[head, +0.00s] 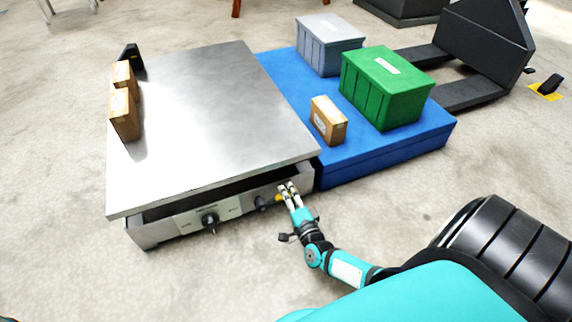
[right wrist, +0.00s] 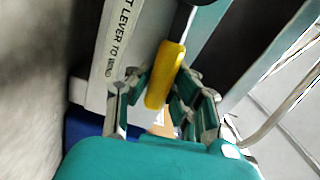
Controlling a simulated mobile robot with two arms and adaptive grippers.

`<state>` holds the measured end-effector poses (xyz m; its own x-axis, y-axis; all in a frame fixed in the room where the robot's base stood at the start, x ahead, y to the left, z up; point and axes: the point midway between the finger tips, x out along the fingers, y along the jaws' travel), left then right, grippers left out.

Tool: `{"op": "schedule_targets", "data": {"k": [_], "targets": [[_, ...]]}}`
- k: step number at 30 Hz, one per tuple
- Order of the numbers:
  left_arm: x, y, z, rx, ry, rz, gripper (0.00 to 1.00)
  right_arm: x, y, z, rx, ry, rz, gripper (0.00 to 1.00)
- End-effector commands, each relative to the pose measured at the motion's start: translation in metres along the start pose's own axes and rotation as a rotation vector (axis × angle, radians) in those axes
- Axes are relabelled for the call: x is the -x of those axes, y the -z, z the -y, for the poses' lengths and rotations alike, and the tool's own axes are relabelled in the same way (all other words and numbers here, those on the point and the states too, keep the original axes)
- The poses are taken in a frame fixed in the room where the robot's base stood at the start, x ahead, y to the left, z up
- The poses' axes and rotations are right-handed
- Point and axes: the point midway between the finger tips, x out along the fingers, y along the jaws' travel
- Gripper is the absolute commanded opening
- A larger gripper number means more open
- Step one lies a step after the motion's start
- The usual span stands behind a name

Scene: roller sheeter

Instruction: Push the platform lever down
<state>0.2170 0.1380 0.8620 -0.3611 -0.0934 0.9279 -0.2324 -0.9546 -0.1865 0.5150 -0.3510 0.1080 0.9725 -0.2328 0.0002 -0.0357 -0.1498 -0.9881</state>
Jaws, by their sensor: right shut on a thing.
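The platform lever has a yellow handle (right wrist: 166,72) on a dark rod, and in the right wrist view it lies between the fingers of my right gripper. In the head view only a small yellow bit of the lever (head: 278,198) shows, beside the fingertips. My right gripper (head: 288,187) is shut on it at the right part of the machine's front panel. The platform (head: 205,125) is a wide, flat metal top, raised above the front panel, with a dark gap between. My left gripper is not in view.
Two small cardboard boxes (head: 125,112) stand on the platform's left edge. A blue base (head: 390,155) to the right holds a green crate (head: 385,95), a grey crate (head: 328,50) and a cardboard box (head: 328,120). A black knob (head: 209,221) is on the front panel. The floor in front is clear.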

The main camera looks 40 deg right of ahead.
Motion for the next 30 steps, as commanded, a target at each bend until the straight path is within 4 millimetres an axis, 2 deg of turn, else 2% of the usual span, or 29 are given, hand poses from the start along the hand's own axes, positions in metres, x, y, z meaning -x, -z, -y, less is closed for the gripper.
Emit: {"op": "schedule_targets", "data": {"k": [1, 9, 26, 27, 30], "targets": [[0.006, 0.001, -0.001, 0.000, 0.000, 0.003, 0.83, 0.004, 0.001, -0.008, -0.023, -0.005, 0.000, 0.00], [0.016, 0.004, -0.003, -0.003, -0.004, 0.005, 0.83, 0.007, 0.001, -0.016, -0.135, -0.004, -0.001, 0.00], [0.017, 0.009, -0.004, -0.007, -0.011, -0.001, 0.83, 0.007, 0.000, -0.018, -0.176, -0.007, -0.001, 0.00], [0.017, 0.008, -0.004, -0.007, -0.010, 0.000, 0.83, 0.007, 0.000, -0.018, -0.176, -0.007, -0.001, 0.18], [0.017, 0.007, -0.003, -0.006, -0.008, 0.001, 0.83, 0.007, 0.000, -0.018, -0.175, -0.007, -0.001, 0.31]]}}
